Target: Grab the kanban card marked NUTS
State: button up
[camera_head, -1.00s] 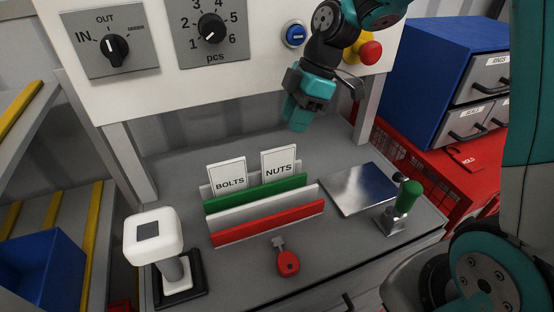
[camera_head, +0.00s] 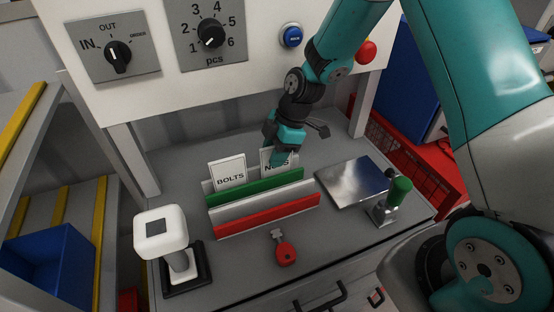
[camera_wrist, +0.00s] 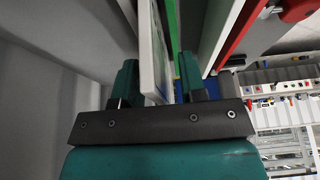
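The white NUTS card (camera_head: 266,158) stands in the back slot of the card rack (camera_head: 262,209), to the right of the BOLTS card (camera_head: 228,172). My gripper (camera_head: 280,157) is down at the NUTS card and hides its right part and some of its lettering. In the wrist view, the card (camera_wrist: 153,50) is edge-on between the two fingers of my gripper (camera_wrist: 160,80). The fingers are open, one on each side of the card. A gap shows on the right finger's side; the card is close to the left finger, and contact there is unclear.
The rack has green, white and red bars. A red key-like item (camera_head: 284,252) lies in front. A white-headed device (camera_head: 162,232) stands left, a metal plate (camera_head: 350,182) and green-handled stamp (camera_head: 398,190) right. The control panel (camera_head: 150,85) rises behind.

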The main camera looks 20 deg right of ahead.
jog(key=shift+f, duration=0.2)
grip_shut()
jog(key=shift+r, duration=0.1)
